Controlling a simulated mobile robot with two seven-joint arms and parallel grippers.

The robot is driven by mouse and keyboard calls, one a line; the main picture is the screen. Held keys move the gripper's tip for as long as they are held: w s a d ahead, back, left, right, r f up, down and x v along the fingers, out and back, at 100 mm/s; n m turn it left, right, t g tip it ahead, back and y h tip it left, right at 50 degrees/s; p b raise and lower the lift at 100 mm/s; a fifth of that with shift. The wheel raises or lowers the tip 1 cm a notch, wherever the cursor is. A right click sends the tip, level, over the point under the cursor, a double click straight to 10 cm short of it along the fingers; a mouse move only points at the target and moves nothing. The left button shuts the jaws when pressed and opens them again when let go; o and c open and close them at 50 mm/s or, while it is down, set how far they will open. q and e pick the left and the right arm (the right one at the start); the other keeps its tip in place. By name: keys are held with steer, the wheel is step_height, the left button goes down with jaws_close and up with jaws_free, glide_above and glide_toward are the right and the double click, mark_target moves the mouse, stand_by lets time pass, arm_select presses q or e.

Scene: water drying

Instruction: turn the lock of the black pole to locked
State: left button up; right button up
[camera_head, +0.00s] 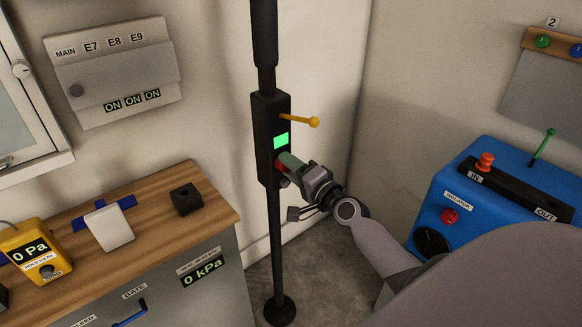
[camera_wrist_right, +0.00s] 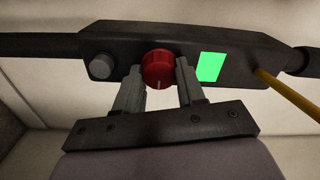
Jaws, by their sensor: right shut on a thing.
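The black pole (camera_head: 275,235) stands upright from a round foot on the floor, with a black box (camera_head: 264,118) partway up it. The box has a lit green panel (camera_head: 281,141) and a yellow lever (camera_head: 300,119) sticking out to the right. Below the panel is a red round knob (camera_wrist_right: 159,68) with a pale mark near its lower edge. A grey round button (camera_wrist_right: 101,66) sits beyond it. My right gripper (camera_head: 286,162) is at the box, its two fingers (camera_wrist_right: 158,85) on either side of the red knob, shut on it. My left gripper is not in view.
A wooden-topped cabinet (camera_head: 150,235) at left bears a yellow gauge (camera_head: 38,250), a white block (camera_head: 109,227) and a black block (camera_head: 186,199). A blue machine (camera_head: 452,195) stands at right. A grey panel box (camera_head: 115,78) hangs on the wall. Bare floor surrounds the pole's foot.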

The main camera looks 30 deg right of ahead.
steer(key=o, duration=1.1)
steer(key=shift+c, duration=0.2)
steer(key=s, duration=0.7)
steer(key=shift+d, duration=0.3)
steer(key=shift+s, duration=0.1)
steer(key=s+a+f+n+g+y+p, duration=0.1)
steer(key=s+a+f+n+g, duration=0.6)
steer(key=s+a+f+n, duration=0.8)
steer(key=s+f+n, duration=0.1)
steer(key=s+f, duration=0.2)
steer(key=s, duration=0.1)
steer(key=shift+s+f+n+g, duration=0.15)
steer(key=shift+n+g, duration=0.15)
